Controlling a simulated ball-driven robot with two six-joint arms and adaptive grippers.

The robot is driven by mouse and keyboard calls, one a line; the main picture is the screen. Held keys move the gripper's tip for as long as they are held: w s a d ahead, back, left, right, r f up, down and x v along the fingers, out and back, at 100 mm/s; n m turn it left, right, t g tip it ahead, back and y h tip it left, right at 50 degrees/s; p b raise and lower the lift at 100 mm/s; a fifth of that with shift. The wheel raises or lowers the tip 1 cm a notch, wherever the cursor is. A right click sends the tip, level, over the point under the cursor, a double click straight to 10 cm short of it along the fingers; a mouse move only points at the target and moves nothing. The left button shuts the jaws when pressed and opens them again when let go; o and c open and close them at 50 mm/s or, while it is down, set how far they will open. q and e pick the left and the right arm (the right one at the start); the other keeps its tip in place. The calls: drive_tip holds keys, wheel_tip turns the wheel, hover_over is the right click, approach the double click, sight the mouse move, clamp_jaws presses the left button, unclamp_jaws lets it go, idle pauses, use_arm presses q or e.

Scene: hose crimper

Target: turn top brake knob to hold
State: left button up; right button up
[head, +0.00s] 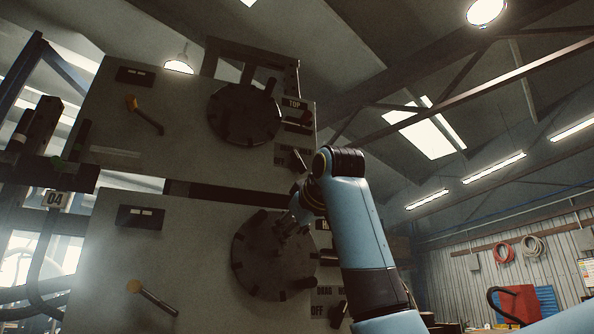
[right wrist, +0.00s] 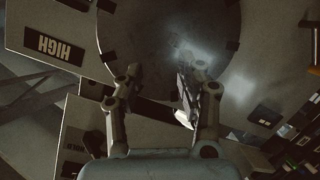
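The upper grey panel (head: 180,150) carries a TOP label (head: 293,103) near its right edge. My right gripper (head: 283,229) is in front of the lower panel's dark round disc, below and apart from that knob. In the right wrist view its two fingers (right wrist: 160,80) stand apart with nothing clearly between them. My left gripper is not in view.
The lower panel (head: 100,260) has a similar dark disc (head: 275,275) and a dark knob (head: 337,314) by DRAG and OFF labels. The upper disc (head: 245,115) has protruding studs. Yellow-tipped levers (head: 152,296) stick out at left. A HIGH label (right wrist: 53,47) shows upside down in the wrist view.

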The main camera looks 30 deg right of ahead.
wheel_tip(320, 180, up, 11)
drive_tip(key=s+d+t, duration=0.1)
drive_tip(key=s+t, duration=0.1)
approach(300, 160)
drive_tip(key=shift+t+h, duration=0.4)
drive_tip(key=p+x, duration=0.1)
drive_tip(key=x, duration=0.1)
drive_tip(key=p+x, duration=0.2)
drive_tip(key=x, duration=0.1)
drive_tip(key=p+x, duration=0.2)
drive_tip(key=x, duration=0.1)
drive_tip(key=shift+w+a+f, duration=0.15)
drive_tip(key=shift+w+f, duration=0.3)
drive_tip(key=shift+w, duration=0.55)
clamp_jaws()
drive_tip(key=shift+s, duration=0.1)
